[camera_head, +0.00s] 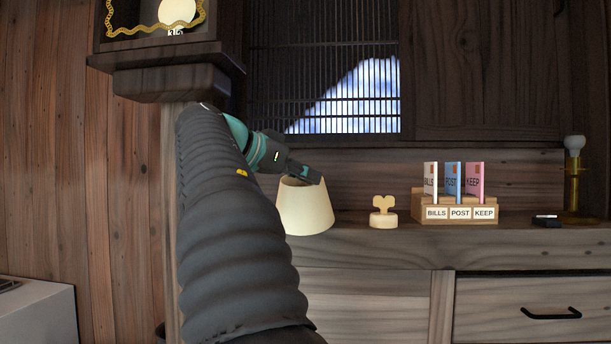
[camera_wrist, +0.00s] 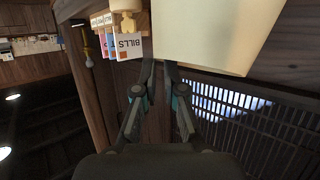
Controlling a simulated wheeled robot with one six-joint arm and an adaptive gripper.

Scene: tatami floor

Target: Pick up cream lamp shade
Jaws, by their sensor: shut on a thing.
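The cream lamp shade (camera_head: 304,210) is upright at the left part of the wooden shelf, narrow end up. My gripper (camera_head: 306,176) reaches its top rim from the upper left and is shut on that rim. In the wrist view the shade (camera_wrist: 208,34) fills the top right, beyond my gripper's fingertips (camera_wrist: 160,68). I cannot tell whether its lower edge touches the shelf or hangs just above it.
A wooden knobbed object (camera_head: 383,212) stands right of the shade. Beyond it are a letter rack (camera_head: 455,213) with BILLS, POST and KEEP cards, a small dark item (camera_head: 546,220) and a brass lamp with a bare bulb (camera_head: 574,180). A dark lattice (camera_head: 325,70) stands behind.

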